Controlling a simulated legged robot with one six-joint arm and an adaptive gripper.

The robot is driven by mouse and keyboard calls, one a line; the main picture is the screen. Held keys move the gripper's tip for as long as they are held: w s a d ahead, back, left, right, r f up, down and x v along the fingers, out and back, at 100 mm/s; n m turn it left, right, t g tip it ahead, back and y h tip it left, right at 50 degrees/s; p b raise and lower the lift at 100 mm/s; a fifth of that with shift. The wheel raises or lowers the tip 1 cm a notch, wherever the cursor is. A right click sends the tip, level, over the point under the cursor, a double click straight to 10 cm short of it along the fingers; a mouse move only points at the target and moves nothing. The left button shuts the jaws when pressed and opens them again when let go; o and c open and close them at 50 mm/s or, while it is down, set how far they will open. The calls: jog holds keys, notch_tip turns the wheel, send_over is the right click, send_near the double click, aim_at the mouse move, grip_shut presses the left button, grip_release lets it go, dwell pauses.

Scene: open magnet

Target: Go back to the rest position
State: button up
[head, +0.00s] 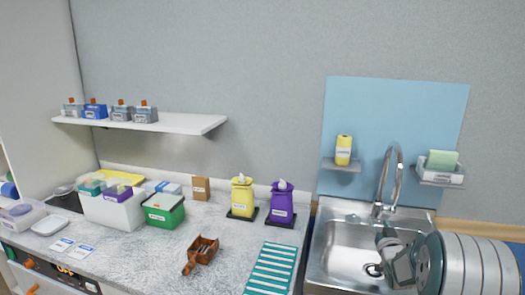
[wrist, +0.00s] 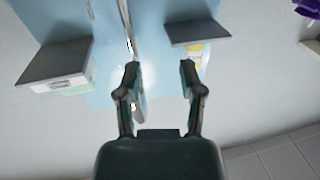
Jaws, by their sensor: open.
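My gripper (wrist: 159,82) is open in the wrist view, with its two dark fingers apart and nothing between them. In the head view my gripper (head: 388,240) shows at the lower right, in front of the sink, partly hidden by my own pale arm. Beyond the fingers the wrist view shows the blue wall panel (wrist: 165,35), the faucet and two small grey ledges, seen upside down.
The metal sink (head: 335,245) and tall curved faucet (head: 397,165) are close to my gripper. Ledges hold a yellow bottle (head: 343,150) and a green sponge (head: 441,159).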

jog(key=s+a+r+g, duration=0.6)
jog(key=s+a+r, duration=0.45)
jog(key=s, duration=0.35)
jog(key=s+a+f+g+y, duration=0.1)
jog(key=s+a+g, duration=0.2)
jog(key=s, duration=1.1)
jog(key=s+a+f+n+g, duration=0.1)
jog(key=s+a, duration=0.5)
jog(key=s, duration=0.8)
jog(key=shift+a+f+g+y, duration=0.35)
jog(key=shift+f+g, duration=0.35)
jog(key=shift+g, duration=0.5)
jog(key=shift+s+f, duration=0.15)
jog(key=shift+s, duration=0.25)
jog(key=shift+c, duration=0.3)
jog(key=shift+w+d, duration=0.1)
